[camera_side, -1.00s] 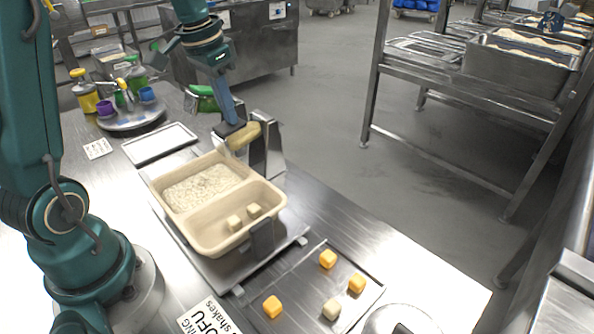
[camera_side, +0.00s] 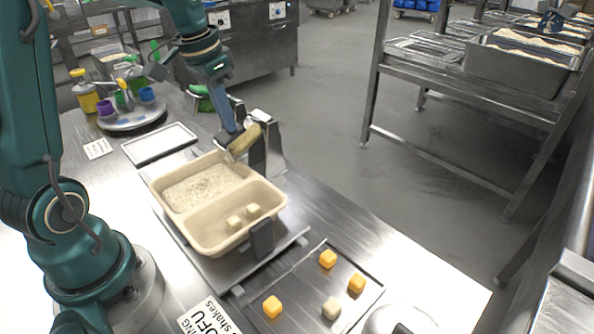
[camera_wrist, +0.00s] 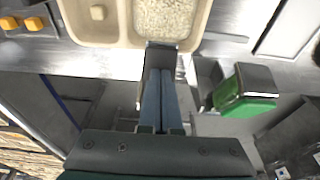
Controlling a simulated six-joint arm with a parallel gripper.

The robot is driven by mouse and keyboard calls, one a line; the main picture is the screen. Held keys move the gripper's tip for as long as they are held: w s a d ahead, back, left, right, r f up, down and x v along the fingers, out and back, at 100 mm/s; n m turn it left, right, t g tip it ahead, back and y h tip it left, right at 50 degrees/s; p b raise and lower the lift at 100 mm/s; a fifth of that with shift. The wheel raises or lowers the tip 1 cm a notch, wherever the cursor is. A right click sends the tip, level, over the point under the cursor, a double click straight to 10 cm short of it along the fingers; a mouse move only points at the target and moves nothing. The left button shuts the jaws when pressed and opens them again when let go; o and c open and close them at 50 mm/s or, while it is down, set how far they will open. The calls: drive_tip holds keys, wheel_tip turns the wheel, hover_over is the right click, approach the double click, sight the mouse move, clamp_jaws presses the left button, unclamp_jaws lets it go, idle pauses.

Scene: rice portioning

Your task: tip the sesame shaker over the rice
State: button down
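The tan sesame shaker (camera_side: 245,139) is held by my gripper (camera_side: 232,136) near the back right corner of the beige tray (camera_side: 279,190). It is tilted, with its lower end pointing left and down toward the rice (camera_side: 200,188). The rice fills the tray's left, far compartment and also shows at the top of the wrist view (camera_wrist: 165,17). In the wrist view my gripper's blue fingers (camera_wrist: 160,75) lie close together below the rice, and the shaker is mostly hidden there. I cannot tell whether sesame lies on the rice.
Pale cubes (camera_side: 252,211) sit in the tray's other compartment. Metal stands (camera_side: 265,140) rise just right of the shaker. A green-topped container (camera_wrist: 247,104) is close to my gripper. A flat tray with orange cubes (camera_side: 328,259) lies in front.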

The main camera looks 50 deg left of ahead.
drive_tip(key=shift+w+r, duration=0.3)
drive_tip(key=shift+r, duration=0.75)
drive_tip(key=shift+w+r, duration=0.3)
drive_tip(key=shift+r, duration=0.7)
drive_tip(key=shift+w+r, duration=0.3)
drive_tip(key=shift+r, duration=0.75)
drive_tip(key=s+d+r+m+t, duration=0.2)
drive_tip(key=s+d+r, duration=0.2)
drive_tip(key=s+d, duration=0.45)
drive_tip(key=s+d+f+n+t, duration=0.1)
drive_tip(key=s+d+f+n, duration=0.1)
drive_tip(key=s+d+f, duration=0.2)
drive_tip(key=shift+s+f, duration=1.15)
drive_tip(key=shift+f, duration=0.9)
